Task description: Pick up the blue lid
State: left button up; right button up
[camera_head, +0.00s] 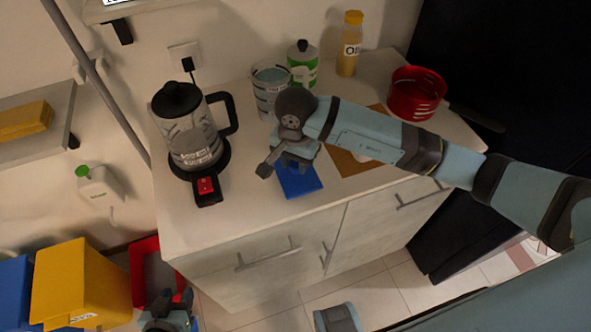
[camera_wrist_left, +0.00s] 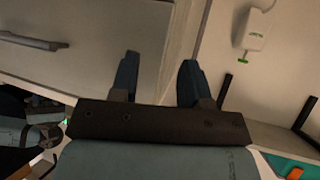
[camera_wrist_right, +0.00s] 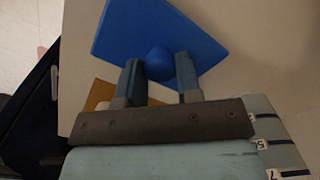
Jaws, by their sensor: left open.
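The blue lid (camera_head: 299,182) is a flat square plate on the white counter, partly hidden by my right gripper in the head view. In the right wrist view the blue lid (camera_wrist_right: 135,30) shows a round knob at its middle. My right gripper (camera_head: 281,170) is over the lid, and its fingertips (camera_wrist_right: 159,62) are on either side of the knob. I cannot tell whether they press on it. My left gripper (camera_head: 174,297) is open and empty, low in front of the cabinet; its spread fingers (camera_wrist_left: 158,72) show in the left wrist view.
A kettle (camera_head: 188,133) on its base stands left of the lid. A glass container (camera_head: 268,88), green-labelled jar (camera_head: 303,66), yellow bottle (camera_head: 350,45) and red basket (camera_head: 413,96) stand behind. A brown square (camera_head: 350,162) lies right. Yellow bin (camera_head: 80,284) is at lower left.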

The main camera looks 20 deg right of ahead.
jog(key=shift+c, duration=1)
